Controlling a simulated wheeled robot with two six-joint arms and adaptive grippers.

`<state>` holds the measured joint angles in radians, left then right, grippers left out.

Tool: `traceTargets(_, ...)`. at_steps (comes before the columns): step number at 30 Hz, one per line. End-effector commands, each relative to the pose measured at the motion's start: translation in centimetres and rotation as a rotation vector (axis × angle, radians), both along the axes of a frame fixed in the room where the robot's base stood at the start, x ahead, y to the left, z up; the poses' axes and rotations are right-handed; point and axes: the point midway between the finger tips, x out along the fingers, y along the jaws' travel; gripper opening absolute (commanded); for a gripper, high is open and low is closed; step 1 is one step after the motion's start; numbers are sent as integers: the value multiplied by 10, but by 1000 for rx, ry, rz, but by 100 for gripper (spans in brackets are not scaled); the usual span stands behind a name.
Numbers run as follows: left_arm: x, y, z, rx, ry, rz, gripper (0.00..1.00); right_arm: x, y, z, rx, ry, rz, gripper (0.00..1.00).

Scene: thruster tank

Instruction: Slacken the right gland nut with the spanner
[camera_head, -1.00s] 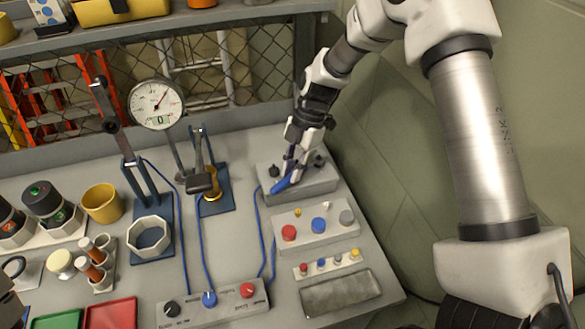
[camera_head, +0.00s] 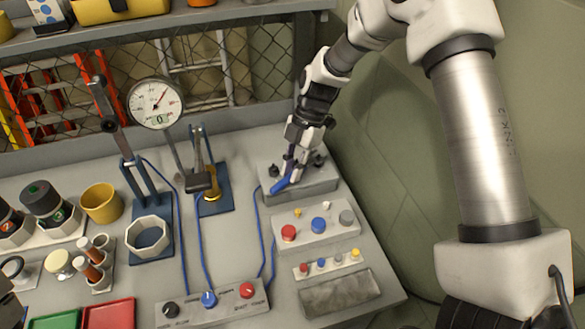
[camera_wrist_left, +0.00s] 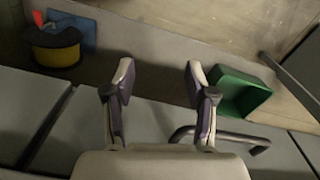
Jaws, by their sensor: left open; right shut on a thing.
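A grey block (camera_head: 310,186) stands at the right rear of the bench, with dark nuts on its top: a left nut (camera_head: 273,171) and a right nut (camera_head: 318,160). My right gripper (camera_head: 290,174) points down over the block between them. It is shut on the blue spanner (camera_head: 279,187), whose blue end sticks out to the lower left. The spanner's jaw is hidden by the fingers, so I cannot tell whether it is around the right nut. My left gripper (camera_wrist_left: 160,88) is open and empty in the left wrist view.
In front of the block stands a box with red, blue and grey buttons (camera_head: 316,226). A dial gauge (camera_head: 156,104) and blue-based lever stands are to the left. Blue cables run across the bench. A green bin (camera_wrist_left: 240,92) shows in the left wrist view.

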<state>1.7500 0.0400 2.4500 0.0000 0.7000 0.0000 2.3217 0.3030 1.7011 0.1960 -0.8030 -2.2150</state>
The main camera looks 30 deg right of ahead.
Motion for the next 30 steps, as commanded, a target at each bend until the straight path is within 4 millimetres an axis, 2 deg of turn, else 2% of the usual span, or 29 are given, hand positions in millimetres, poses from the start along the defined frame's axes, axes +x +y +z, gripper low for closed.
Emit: traceTargets(30, 0, 0, -10, 0, 0, 0, 56, 0, 0, -10, 0, 0, 0, 0)
